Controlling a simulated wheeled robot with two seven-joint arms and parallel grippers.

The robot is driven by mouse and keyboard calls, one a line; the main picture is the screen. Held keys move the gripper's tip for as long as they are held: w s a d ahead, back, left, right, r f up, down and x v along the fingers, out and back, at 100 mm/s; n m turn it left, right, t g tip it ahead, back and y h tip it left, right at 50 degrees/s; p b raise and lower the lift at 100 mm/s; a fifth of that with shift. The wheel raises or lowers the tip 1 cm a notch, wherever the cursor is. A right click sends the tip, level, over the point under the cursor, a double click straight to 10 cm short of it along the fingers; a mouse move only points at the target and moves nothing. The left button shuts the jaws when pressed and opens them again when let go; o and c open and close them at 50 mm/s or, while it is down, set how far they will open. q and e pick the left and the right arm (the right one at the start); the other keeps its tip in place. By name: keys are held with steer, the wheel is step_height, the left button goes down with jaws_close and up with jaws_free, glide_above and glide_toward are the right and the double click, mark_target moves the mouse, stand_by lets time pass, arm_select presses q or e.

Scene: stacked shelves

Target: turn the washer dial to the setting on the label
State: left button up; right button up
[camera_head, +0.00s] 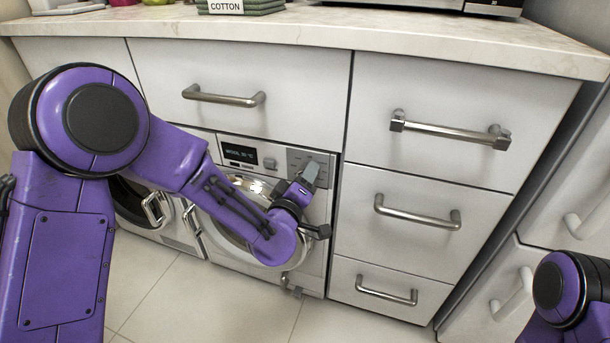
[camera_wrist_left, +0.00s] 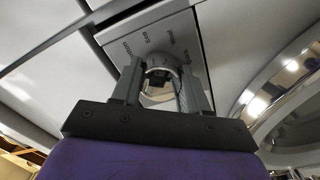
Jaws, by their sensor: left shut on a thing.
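The washer (camera_head: 318,200) is set under the counter, with a dark display (camera_head: 240,154) that seems to read WOOL and a temperature. My left gripper (camera_head: 309,174) is at the dial panel at its upper right and covers the dial in the head view. In the left wrist view the round metallic dial (camera_wrist_left: 160,72) sits between the two fingers of my left gripper (camera_wrist_left: 160,88), which is shut on it. Cotton, Eco and Wool show on the panel (camera_wrist_left: 143,45) around it. A white COTTON label (camera_head: 226,6) is on folded green towels (camera_head: 262,7). My right gripper is out of view.
Drawers with bar handles (camera_head: 450,131) stand right of the washer, and a wide drawer (camera_head: 240,75) is above it. A second appliance (camera_head: 160,212) is to the left. The pale counter (camera_head: 400,37) overhangs above. Tiled floor (camera_head: 230,300) is clear in front.

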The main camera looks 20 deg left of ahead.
arm_select(q)
steer(key=shift+f, duration=0.1)
stand_by(0.4)
steer(key=o, duration=1.1)
steer(key=shift+c, duration=0.2)
steer(key=s+p, duration=0.1)
steer(key=s, duration=0.9)
steer(key=shift+s+a, duration=0.2)
steer(key=shift+s, duration=0.1)
